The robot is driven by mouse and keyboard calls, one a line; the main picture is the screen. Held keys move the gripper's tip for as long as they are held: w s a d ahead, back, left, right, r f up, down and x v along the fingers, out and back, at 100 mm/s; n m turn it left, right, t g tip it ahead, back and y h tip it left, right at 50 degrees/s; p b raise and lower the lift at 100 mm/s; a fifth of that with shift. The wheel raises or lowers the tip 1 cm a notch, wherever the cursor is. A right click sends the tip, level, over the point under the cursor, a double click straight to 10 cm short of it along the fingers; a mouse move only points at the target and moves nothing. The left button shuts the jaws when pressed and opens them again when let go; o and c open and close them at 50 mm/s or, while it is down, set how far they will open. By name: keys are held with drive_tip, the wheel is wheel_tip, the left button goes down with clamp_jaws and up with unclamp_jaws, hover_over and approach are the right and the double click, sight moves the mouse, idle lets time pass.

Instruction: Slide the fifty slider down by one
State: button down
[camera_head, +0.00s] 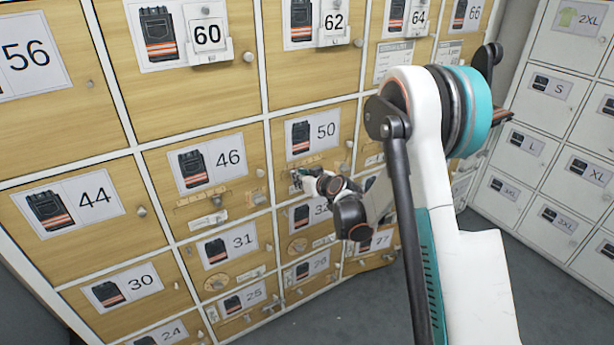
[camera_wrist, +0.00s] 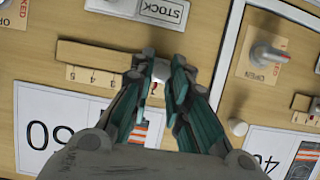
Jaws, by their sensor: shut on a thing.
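The fifty door (camera_head: 334,142) has a workwear picture and a "50" label in the head view. The label (camera_wrist: 58,128) appears upside down in the wrist view. My gripper (camera_head: 298,180) is at the lower left of this door. In the wrist view, my gripper (camera_wrist: 160,82) is shut on the fifty slider (camera_wrist: 161,71), a small pale piece mostly hidden between the fingertips. The number strip (camera_wrist: 92,76) runs left of the fingers, with digits around 3, 4 and 5 visible. A red mark shows between the fingertips. The slider's exact number is hidden.
A wooden bar (camera_wrist: 100,54) lies along the strip. A "STOCK" plate (camera_wrist: 165,9) and a dial with a handle (camera_wrist: 269,53) are close by. A round knob (camera_wrist: 238,127) stands right of my fingers. Neighbouring door 46 (camera_head: 250,160) is left of the fifty door.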

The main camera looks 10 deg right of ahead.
drive_tip(key=shift+d, duration=0.1)
drive_tip(key=c, duration=1.5)
unclamp_jaws()
drive_tip(key=v, duration=1.2)
drive_tip(key=s+a+r+g, duration=0.2)
drive_tip(key=s+a+r, duration=0.1)
drive_tip(key=s+r, duration=0.4)
drive_tip(key=s+r+m+g+h, duration=0.1)
drive_tip(key=s, duration=0.8)
drive_tip(key=s+d+r+m+g+h, duration=0.1)
drive_tip(key=s, duration=0.9)
drive_tip(key=s+r+m+g+h, duration=0.1)
drive_tip(key=s+r+h, duration=0.1)
drive_tip(key=s, duration=0.7)
drive_tip(key=shift+s+d+m+g, duration=0.2)
drive_tip(key=shift+d+m+g, duration=0.1)
drive_tip(key=shift+d+g, duration=0.1)
